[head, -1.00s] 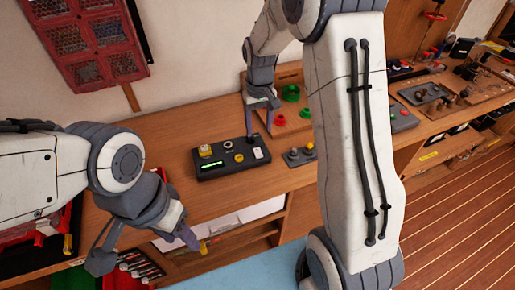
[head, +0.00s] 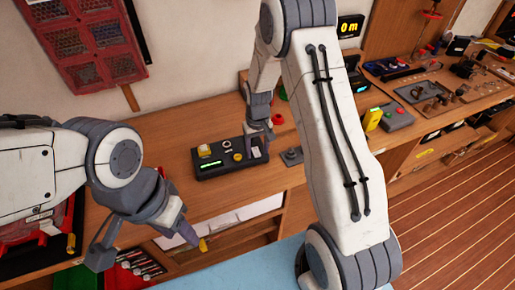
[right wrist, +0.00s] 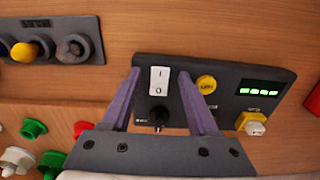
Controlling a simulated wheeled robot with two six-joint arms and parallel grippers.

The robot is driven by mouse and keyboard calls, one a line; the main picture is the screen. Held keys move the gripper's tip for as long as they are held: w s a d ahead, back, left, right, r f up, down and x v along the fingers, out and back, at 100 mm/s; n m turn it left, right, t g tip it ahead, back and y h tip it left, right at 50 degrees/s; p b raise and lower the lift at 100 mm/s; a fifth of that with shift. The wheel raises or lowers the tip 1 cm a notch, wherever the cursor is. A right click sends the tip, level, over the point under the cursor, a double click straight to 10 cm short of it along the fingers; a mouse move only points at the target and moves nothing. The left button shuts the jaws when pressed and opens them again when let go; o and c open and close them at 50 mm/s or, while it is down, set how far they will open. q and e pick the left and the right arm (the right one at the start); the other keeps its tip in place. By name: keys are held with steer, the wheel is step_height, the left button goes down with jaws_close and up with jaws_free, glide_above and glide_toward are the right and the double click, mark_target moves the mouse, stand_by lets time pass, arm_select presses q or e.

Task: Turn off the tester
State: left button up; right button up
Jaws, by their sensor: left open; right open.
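The tester is a dark box (head: 213,171) on the wooden bench in the head view, with a lit green display, yellow buttons and a white rocker switch. My left gripper (head: 145,247) is open, near the bench's front edge, away from the tester.
A grey holder with round pegs (right wrist: 50,42) lies beside the tester. Red, green and white round parts (right wrist: 33,128) are close to my right gripper. Bare bench lies in front of the tester.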

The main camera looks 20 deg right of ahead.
jaws_close()
steer(key=shift+w+r+g+p, duration=0.25)
steer(key=shift+g+p, duration=0.15)
steer(key=shift+p, duration=0.3)
steer(key=shift+g+p, duration=0.3)
steer(key=shift+g, duration=0.1)
steer(key=shift+w+f+g, duration=0.1)
steer(key=shift+w+g, duration=0.1)
steer(key=shift+g, duration=0.5)
jaws_free()
